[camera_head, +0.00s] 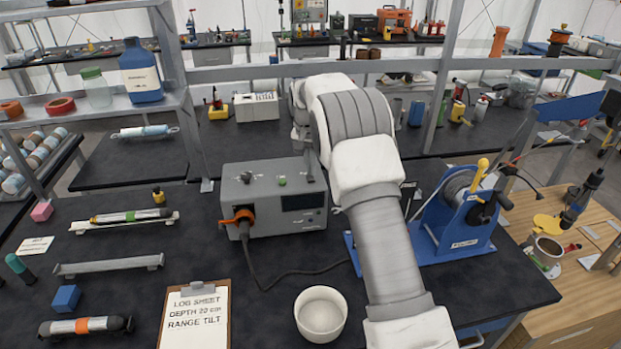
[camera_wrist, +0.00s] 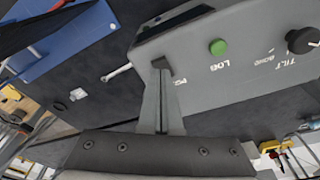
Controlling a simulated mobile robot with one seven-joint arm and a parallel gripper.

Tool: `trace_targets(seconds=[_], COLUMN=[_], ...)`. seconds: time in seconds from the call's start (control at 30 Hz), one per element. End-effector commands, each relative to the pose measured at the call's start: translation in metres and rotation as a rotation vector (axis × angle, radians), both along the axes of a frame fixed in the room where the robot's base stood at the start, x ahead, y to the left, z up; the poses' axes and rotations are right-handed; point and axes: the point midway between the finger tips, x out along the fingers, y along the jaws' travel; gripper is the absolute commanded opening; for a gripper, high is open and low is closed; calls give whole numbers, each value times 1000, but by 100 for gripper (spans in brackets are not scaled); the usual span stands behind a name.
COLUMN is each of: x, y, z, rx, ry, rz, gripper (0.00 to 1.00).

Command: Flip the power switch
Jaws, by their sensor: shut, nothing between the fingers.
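The grey control box (camera_head: 255,222) stands mid-table in the head view, with an orange plug on its front. In the wrist view its labelled top panel (camera_wrist: 200,48) carries a green button (camera_wrist: 218,47) marked LOG and a black knob (camera_wrist: 303,40) near the TILT label. My gripper (camera_wrist: 162,66) has its fingers together with nothing between them. The fingertips are over the panel's edge, beside a partly covered label starting with P. The power switch is not clearly visible; the fingers may hide it. In the head view my arm largely hides the gripper at the box's back right corner.
A blue winch (camera_head: 460,210) stands right of the box. A white bowl (camera_head: 320,313) and a clipboard (camera_head: 195,317) lie in front. A black cable (camera_head: 290,273) runs from the orange plug across the table. A metal upright (camera_head: 445,80) stands behind my arm.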

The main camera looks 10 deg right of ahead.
Motion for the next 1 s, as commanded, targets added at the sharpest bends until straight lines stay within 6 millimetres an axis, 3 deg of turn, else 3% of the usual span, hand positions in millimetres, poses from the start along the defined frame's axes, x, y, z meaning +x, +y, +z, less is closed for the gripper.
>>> trace_targets(seconds=[1.0], x=[0], y=[0], z=[-8], rx=[0], ry=[1], rz=[0], gripper=[0])
